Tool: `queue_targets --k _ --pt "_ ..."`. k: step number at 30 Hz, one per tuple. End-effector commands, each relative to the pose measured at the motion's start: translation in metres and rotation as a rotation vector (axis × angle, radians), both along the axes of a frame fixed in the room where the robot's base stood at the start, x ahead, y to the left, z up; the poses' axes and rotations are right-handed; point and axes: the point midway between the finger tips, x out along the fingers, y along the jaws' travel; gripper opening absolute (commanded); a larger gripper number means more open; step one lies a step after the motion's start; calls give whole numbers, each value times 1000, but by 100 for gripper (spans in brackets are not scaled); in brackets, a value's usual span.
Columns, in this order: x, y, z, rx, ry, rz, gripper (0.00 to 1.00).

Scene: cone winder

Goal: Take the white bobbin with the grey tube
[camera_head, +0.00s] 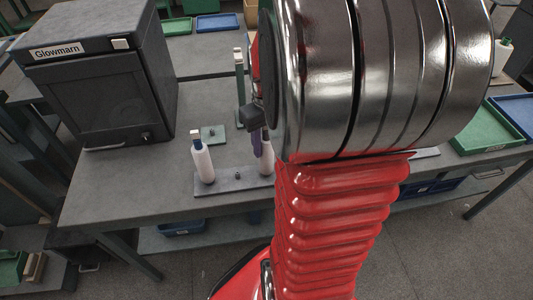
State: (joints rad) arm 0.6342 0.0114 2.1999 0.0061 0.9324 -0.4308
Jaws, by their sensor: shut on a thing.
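A white bobbin (266,160) stands at the right part of the grey base plate, partly hidden by my arm. Its tube is mostly hidden, so I cannot tell its colour for sure. My gripper (258,143) is at the upper part of this bobbin, shut on it; a dark part and a purplish finger show, the rest is behind my arm. A second white bobbin (203,162) with a blue tube stands upright at the left part of the same plate, apart from my gripper.
The grey base plate (221,184) lies near the table's front edge. A black box marked Glowmarn (110,95) stands at the left. Behind the bobbins are a small greenish plate (213,134) and a tall thin post (239,75). Green (488,130) and blue trays lie at the right.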

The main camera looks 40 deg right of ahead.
Motion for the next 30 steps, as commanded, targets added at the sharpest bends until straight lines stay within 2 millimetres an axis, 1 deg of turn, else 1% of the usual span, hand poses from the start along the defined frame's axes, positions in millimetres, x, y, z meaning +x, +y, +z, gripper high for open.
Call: queue_targets --k 1,3,10,14,17,27,30 --pt "0 0 0 0 0 0 23" --pt "0 0 0 0 0 0 20" --pt "0 0 1 0 -1 0 20" --pt "0 0 8 0 -1 0 20" --pt "1 0 19 -2 -3 1 20" --pt "1 0 77 -3 -4 1 20" --pt "1 0 90 -2 -3 1 20"
